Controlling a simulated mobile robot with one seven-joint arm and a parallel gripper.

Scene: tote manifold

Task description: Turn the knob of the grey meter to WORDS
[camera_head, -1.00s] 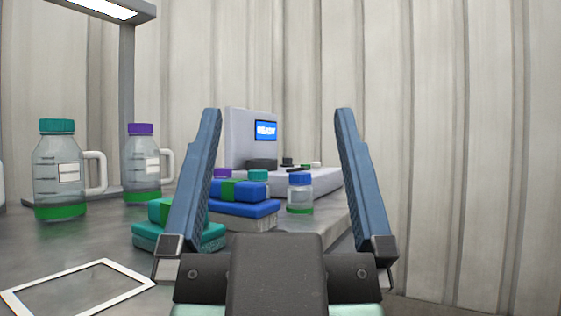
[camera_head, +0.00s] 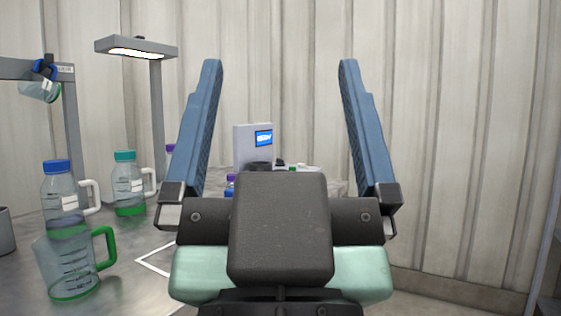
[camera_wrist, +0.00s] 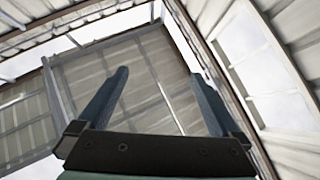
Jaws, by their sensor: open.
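The grey meter (camera_head: 243,143) stands far back on the bench in the head view, with a lit blue screen (camera_head: 263,138) whose text is too small to read. Its low base is mostly hidden behind my gripper, and I cannot make out the knob or its setting. My gripper (camera_head: 278,65) is open and empty, its two blue fingers spread wide, well in front of the meter, which shows between them. In the wrist view my gripper (camera_wrist: 163,75) points up at the ceiling and walls, with nothing between the fingers.
Bottles with a blue cap (camera_head: 62,195) and a teal cap (camera_head: 128,184) and a green-handled jug (camera_head: 72,263) stand at the left. A lamp (camera_head: 137,50) rises behind them. A white outlined mark (camera_head: 155,264) is on the bench. A corrugated wall (camera_head: 450,130) closes the right.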

